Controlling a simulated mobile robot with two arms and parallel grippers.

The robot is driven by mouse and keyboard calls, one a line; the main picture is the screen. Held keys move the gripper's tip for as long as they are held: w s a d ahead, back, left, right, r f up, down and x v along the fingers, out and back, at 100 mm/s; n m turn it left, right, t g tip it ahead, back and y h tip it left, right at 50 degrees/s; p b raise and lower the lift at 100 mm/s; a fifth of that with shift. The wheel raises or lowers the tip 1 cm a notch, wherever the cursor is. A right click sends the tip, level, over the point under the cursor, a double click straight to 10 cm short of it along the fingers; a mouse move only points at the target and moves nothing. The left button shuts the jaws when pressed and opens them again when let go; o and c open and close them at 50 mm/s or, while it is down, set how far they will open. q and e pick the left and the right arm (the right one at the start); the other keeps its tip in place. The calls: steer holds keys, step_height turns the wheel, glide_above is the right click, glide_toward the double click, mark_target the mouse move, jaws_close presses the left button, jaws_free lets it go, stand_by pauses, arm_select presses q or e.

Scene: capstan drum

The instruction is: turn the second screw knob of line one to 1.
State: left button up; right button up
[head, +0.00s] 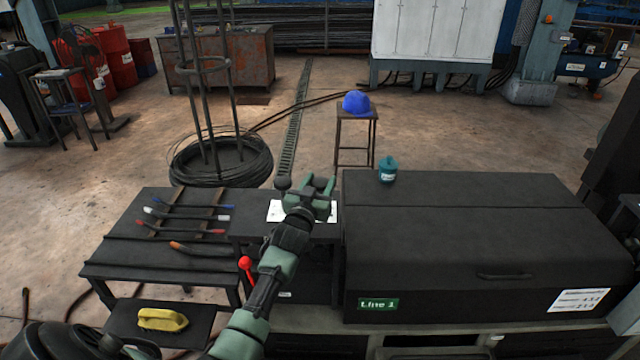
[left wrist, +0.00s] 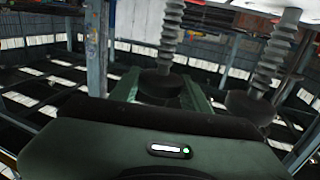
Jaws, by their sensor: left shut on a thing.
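My left gripper (head: 320,185) is over the small stand left of the Line 1 machine (head: 450,230). In the left wrist view, its green fingers (left wrist: 160,88) are shut on a dark round screw knob (left wrist: 158,84) with a grey ribbed screw. A second similar knob (left wrist: 250,105) stands to the right in that view, outside the fingers. In the head view a dark round knob (head: 283,183) shows just left of the gripper. The held knob is hidden there by my gripper. The knob's setting cannot be read. My right gripper is not in view.
A bench (head: 150,255) with several colored-handled tools stands at left. A red-knobbed lever (head: 246,264) is close to my left forearm. A yellow object (head: 162,319) lies at front left. A teal container (head: 388,169) stands on the machine's back edge.

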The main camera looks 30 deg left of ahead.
arm_select(q)
steer(key=shift+r, duration=0.2)
steer(key=o, duration=1.4)
steer(key=shift+c, duration=0.2)
steer(key=shift+f, duration=0.1)
steer(key=shift+s+d+f, duration=0.15)
steer(key=shift+s, duration=0.3)
steer(key=b+v, duration=0.1)
steer(key=v, duration=0.6)
steer(key=shift+b, duration=0.3)
steer(key=shift+w, duration=0.1)
